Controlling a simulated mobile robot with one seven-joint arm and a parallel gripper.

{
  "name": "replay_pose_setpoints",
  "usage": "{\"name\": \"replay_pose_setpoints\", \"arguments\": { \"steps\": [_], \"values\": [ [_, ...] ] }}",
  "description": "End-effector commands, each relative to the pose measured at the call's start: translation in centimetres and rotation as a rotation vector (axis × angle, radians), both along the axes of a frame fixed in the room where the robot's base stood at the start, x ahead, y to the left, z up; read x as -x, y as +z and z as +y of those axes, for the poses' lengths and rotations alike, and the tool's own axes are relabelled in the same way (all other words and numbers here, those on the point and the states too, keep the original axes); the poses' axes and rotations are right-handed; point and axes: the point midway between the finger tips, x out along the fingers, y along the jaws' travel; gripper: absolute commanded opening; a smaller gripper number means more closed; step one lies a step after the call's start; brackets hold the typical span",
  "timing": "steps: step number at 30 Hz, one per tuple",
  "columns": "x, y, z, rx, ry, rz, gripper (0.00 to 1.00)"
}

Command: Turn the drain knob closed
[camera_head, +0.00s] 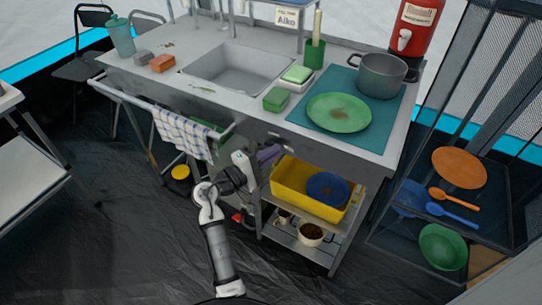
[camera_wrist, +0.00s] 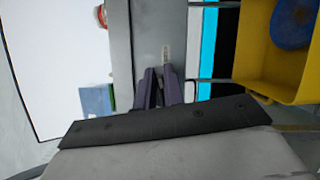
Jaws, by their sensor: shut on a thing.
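My gripper (camera_head: 268,153) is below the front edge of the sink counter (camera_head: 240,115), right of the hanging checked towel. In the wrist view my gripper's two purple fingers (camera_wrist: 160,87) are close together in front of a grey panel (camera_wrist: 146,35). They are shut on a small dark thing, mostly hidden between them. I cannot make out for certain that it is the drain knob, nor which way the knob is turned. The sink basin (camera_head: 238,70) is empty.
The checked towel (camera_head: 184,133) hangs on a rail to the left. A yellow bin (camera_head: 290,187) with a blue bowl (camera_head: 328,188) sits on the shelf at right; it also shows in the wrist view (camera_wrist: 262,68). Dark floor (camera_head: 130,240) at lower left is clear.

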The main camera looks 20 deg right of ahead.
Motion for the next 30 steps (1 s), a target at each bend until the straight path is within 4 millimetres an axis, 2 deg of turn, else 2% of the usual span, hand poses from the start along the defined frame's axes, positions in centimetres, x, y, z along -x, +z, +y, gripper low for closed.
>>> {"name": "replay_pose_setpoints", "arguments": {
  "steps": [12,29,30],
  "values": [
    [-0.41,-0.39,0.33,-0.119,0.017,-0.15,0.0],
    [-0.46,-0.28,0.4,-0.136,0.018,-0.174,0.0],
    [-0.46,-0.27,0.4,-0.136,0.018,-0.174,0.14]
  ]
}}
